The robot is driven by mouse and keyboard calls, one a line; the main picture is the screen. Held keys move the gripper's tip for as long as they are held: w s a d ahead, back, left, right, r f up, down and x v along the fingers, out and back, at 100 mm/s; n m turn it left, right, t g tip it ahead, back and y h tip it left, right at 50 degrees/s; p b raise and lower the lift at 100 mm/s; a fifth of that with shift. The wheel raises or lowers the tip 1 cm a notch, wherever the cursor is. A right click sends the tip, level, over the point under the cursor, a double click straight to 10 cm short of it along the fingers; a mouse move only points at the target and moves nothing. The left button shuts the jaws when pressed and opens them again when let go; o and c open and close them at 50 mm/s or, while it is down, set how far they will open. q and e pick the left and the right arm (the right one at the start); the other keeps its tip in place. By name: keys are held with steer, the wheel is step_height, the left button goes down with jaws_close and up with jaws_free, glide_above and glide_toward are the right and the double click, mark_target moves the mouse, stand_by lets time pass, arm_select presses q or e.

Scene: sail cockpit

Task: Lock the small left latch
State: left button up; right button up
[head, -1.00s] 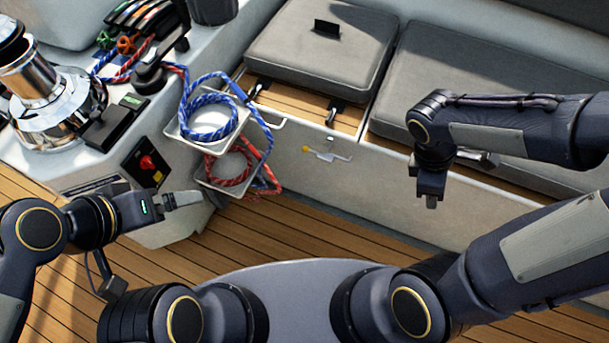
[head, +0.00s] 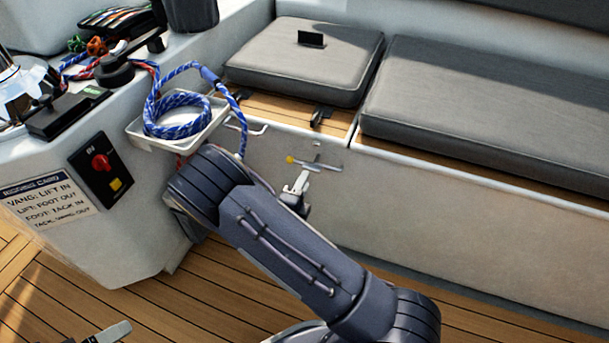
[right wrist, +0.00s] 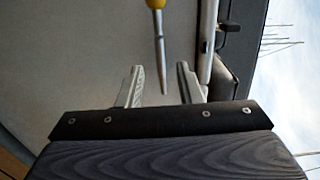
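A small latch with a yellow knob (head: 291,160) and a thin metal lever (head: 318,168) is on the pale locker front, below the left seat cushion. The lever lies roughly level in the head view. My right gripper (head: 300,184) is just below it. In the right wrist view, its two fingers (right wrist: 160,70) are apart, with the yellow-tipped metal rod (right wrist: 159,45) showing between them. Gaps show on both sides, so nothing is gripped. My left gripper (head: 112,332) shows only partly at the bottom left edge; its finger opening is unclear.
A white tray (head: 142,140) with a blue rope coil (head: 178,116) juts out left of the latch, close to my right arm. A bar handle (head: 247,127) is on the locker front. Dark fasteners (head: 321,116) sit by the left cushion (head: 302,62). A switch panel (head: 101,168) is at left.

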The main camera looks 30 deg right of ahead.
mark_target(313, 166)
steer(key=b+x, duration=0.2)
steer(key=x, duration=0.4)
steer(key=shift+w+d, duration=0.2)
steer(key=shift+d, duration=0.2)
jaws_close()
